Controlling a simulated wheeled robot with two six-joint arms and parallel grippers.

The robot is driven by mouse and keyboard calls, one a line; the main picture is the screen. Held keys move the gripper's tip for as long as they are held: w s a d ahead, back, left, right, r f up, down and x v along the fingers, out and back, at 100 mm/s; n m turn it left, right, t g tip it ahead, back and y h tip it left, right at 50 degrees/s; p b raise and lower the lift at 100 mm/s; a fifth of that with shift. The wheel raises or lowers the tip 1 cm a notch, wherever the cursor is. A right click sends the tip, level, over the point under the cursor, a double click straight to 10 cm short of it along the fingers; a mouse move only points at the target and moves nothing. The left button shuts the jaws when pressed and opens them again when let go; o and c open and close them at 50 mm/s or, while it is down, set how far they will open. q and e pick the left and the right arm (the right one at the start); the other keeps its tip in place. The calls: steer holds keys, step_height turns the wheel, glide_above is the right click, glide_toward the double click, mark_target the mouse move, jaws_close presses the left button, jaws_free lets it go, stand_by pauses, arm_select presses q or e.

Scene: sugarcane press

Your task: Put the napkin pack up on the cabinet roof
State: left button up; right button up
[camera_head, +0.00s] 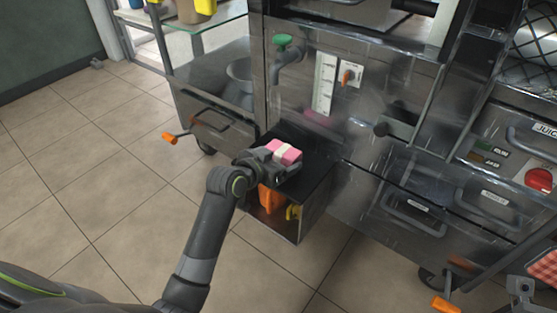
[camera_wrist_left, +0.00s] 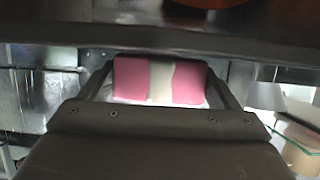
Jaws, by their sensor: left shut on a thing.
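The napkin pack (camera_head: 284,152) is pink with a pale band around its middle. My left gripper (camera_head: 280,165) is shut on it, and the pack also shows between the two fingers in the left wrist view (camera_wrist_left: 135,80). The pack is at the small dark cabinet (camera_head: 316,207) in front of the machine, by its dark roof (camera_head: 318,147). I cannot tell whether the pack touches the roof. Part of the roof is hidden behind the gripper and pack. A dark part at the lower right edge looks like my right gripper (camera_head: 521,287); its jaws are unclear.
The cabinet's open front holds an orange thing (camera_head: 270,198) and a yellow thing (camera_head: 293,212). The metal press body (camera_head: 350,125) rises behind, with a green-topped tap (camera_head: 283,41). Drawers (camera_head: 413,211) stand to the right. A red checked thing (camera_head: 545,268) is at the right edge.

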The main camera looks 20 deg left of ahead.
arm_select(q)
steer(key=shift+f, duration=0.1)
steer(key=o, duration=0.9)
